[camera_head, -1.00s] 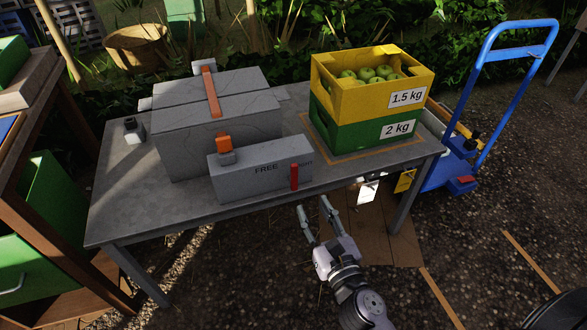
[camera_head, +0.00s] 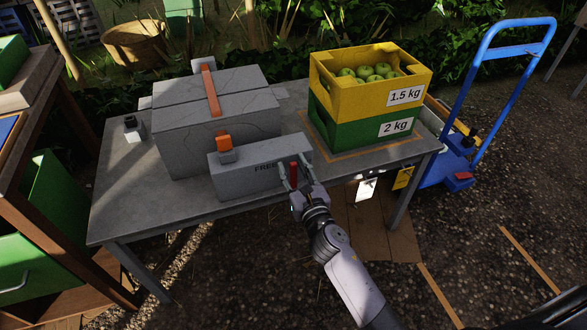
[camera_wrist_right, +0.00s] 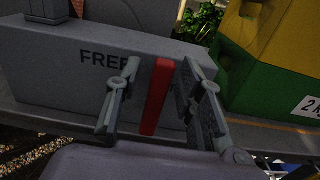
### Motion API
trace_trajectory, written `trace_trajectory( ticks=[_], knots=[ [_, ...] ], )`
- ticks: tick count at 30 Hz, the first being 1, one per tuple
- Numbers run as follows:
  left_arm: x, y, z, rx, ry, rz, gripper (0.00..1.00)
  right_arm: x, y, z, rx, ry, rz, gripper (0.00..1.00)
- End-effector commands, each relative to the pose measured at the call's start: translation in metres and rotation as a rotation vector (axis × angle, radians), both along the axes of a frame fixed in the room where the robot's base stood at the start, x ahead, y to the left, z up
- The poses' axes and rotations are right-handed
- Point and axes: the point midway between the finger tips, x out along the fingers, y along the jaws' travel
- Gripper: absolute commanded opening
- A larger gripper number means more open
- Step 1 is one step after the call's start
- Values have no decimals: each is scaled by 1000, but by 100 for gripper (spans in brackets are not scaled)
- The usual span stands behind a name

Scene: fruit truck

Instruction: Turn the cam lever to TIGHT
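The red cam lever (camera_head: 294,175) stands upright on the front of a grey block (camera_head: 236,180) marked FREE. It also shows in the right wrist view (camera_wrist_right: 157,97). The TIGHT marking is hidden behind my gripper. My right gripper (camera_head: 295,170) is open, with one finger on each side of the lever. In the right wrist view my right gripper (camera_wrist_right: 160,90) shows gaps between the lever and both fingers, narrower on the right. My left gripper is not in view.
A large grey box (camera_head: 215,125) with an orange strap stands behind the block on the grey table (camera_head: 150,215). A yellow crate (camera_head: 350,98) of green fruit sits on a green crate (camera_head: 355,130) at the right. A blue trolley (camera_head: 490,100) stands beyond the table.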

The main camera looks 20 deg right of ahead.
Motion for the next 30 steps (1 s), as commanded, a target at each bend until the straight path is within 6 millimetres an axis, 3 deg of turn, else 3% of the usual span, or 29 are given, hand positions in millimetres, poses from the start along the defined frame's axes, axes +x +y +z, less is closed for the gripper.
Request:
trace_trajectory(
  ticks=[4,19,30],
  knots=[
    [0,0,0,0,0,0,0,0,0,0,0,0,0,34],
    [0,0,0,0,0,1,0,-1,0,0,0,0,0,1],
    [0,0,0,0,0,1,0,-1,0,0,0,0,0,0]
  ],
)
